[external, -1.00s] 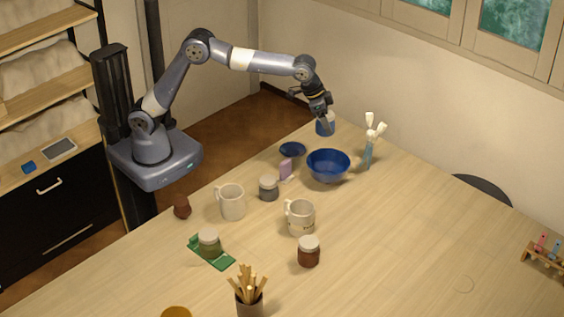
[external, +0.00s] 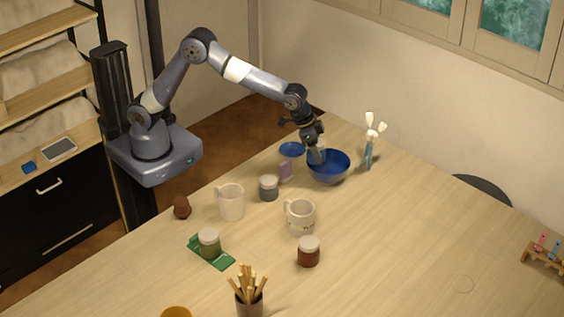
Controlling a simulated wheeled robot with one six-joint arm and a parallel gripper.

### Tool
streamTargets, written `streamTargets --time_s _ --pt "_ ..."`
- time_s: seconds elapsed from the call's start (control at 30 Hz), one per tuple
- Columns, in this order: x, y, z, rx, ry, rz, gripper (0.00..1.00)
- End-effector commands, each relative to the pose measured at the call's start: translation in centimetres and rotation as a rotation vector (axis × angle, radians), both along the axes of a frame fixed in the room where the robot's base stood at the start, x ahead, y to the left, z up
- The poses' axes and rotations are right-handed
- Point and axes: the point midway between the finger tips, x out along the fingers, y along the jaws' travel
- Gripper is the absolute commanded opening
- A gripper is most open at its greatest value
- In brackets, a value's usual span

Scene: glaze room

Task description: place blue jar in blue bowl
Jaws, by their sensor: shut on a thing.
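The blue bowl (external: 338,174) stands on the table near its far edge. My gripper (external: 316,148) is shut on the blue jar (external: 318,157) at the left side of the bowl's opening. The jar's pale top shows below the fingers; its lower part is hard to make out against the bowl. I cannot tell whether the jar touches the bowl's inside.
A small blue dish (external: 291,149) and a purple block (external: 285,170) are left of the bowl. A vase with white flowers (external: 369,150) stands to its right. A grey jar (external: 269,188) and mugs (external: 300,216) stand nearer. The table's right side is mostly clear.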

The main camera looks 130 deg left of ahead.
Motion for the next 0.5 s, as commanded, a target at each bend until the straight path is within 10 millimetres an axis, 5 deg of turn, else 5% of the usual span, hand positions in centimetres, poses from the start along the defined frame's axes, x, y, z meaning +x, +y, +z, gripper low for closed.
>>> streamTargets --time_s 0.4,0.43,0.5 --pt "0.05 0.03 -0.59 0.002 -0.002 0.0 0.28" --pt "0.03 0.02 -0.64 0.001 -0.002 0.0 0.58" --pt "0.03 0.02 -0.54 0.001 -0.002 0.0 0.64"
